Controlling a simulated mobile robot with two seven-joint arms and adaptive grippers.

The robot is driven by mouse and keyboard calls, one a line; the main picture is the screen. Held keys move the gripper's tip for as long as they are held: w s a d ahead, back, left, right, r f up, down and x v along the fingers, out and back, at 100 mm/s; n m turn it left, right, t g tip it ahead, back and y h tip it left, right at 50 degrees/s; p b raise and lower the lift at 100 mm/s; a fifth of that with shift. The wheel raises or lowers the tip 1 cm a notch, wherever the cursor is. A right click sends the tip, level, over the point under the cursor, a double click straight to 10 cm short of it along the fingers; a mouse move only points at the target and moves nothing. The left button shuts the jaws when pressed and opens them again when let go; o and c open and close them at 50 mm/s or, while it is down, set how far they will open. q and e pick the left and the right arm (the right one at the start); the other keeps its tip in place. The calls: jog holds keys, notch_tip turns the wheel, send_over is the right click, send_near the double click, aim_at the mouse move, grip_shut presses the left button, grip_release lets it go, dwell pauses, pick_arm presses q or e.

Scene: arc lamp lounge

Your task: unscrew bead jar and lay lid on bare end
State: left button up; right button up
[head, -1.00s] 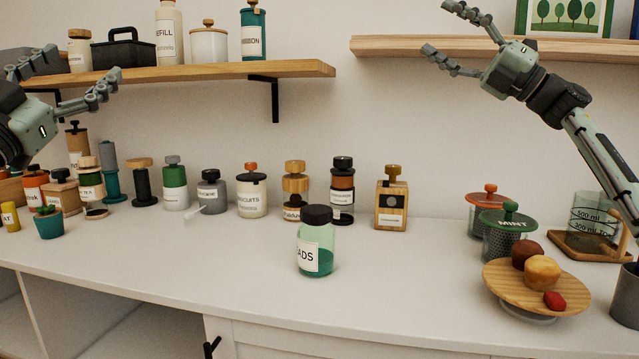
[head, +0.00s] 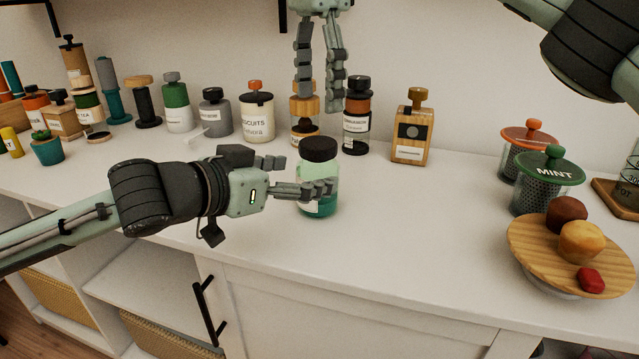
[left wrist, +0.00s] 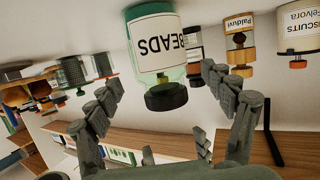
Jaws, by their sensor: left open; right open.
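The bead jar (head: 322,207) stands upright on the white counter (head: 420,215), a green glass jar with its dark lid (head: 318,149) on. In the left wrist view the jar (left wrist: 157,45) appears upside down, with its BEADS label and lid (left wrist: 166,97). My left gripper (head: 303,177) is open, with its fingers reaching to either side of the jar; one finger covers part of the jar's front in the head view. Whether the fingers touch the glass I cannot tell. My right gripper (head: 319,98) is open and empty, pointing down above and behind the lid.
Behind the jar stand a wood-and-amber jar (head: 303,140), a dark-topped bottle (head: 356,125) and a wooden bottle (head: 410,135). At right are the MINT canister (head: 545,175) and a wooden cake stand (head: 530,250) with muffins. The counter between jar and cake stand is bare.

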pick_arm(q)
jog(key=shift+x, duration=2.3)
